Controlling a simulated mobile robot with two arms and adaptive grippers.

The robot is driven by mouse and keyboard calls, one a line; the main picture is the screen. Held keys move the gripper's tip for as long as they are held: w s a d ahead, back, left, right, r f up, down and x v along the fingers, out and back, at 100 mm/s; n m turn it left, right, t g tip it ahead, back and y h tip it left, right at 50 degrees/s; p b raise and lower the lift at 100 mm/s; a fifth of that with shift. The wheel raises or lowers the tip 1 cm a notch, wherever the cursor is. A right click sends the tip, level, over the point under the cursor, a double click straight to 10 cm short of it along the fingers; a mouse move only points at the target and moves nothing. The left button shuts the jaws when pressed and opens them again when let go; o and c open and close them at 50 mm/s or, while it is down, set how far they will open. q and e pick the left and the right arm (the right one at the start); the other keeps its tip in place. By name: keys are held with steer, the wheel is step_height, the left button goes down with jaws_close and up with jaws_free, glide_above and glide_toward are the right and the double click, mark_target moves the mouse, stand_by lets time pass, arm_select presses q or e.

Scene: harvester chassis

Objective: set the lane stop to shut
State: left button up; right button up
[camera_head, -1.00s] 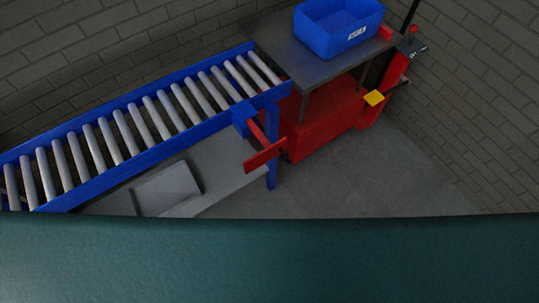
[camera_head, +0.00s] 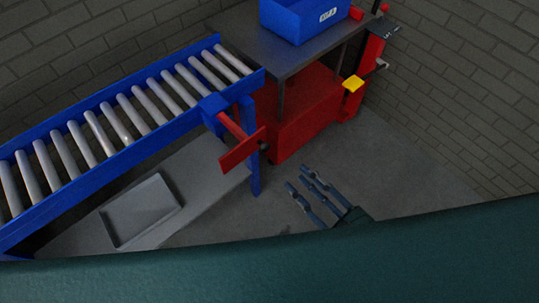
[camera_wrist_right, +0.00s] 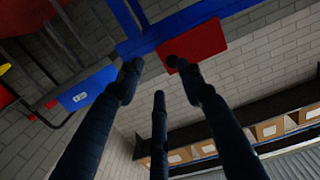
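The lane stop shows in the head view as a red paddle (camera_head: 243,151) on a red arm (camera_head: 231,124). The arm comes out of a blue housing (camera_head: 213,106) at the right end of the roller conveyor (camera_head: 110,137). The paddle reaches out to the front of the blue rail. My right gripper (camera_head: 299,177) is to the right of and below the paddle, apart from it, with its fingers spread and empty. In the right wrist view the paddle (camera_wrist_right: 196,45) shows beyond the fingertips (camera_wrist_right: 155,75). My left gripper is not in view.
A red lift cart (camera_head: 305,112) with a dark top (camera_head: 280,60) stands at the conveyor's end and carries a blue bin (camera_head: 300,18). A grey tray (camera_head: 142,212) lies below the conveyor. The floor right of the paddle is open.

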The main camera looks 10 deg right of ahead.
mark_target(267, 148)
steer(key=shift+y, duration=0.5)
steer(key=x, duration=0.3)
steer(key=r+p+x, duration=0.1)
steer(key=x, duration=0.3)
steer(key=r+x, duration=0.1)
steer(key=x, duration=0.3)
steer(key=shift+s+a+r, duration=0.25)
steer(key=shift+a, duration=0.1)
jaws_close()
steer(key=shift+w+r, duration=0.1)
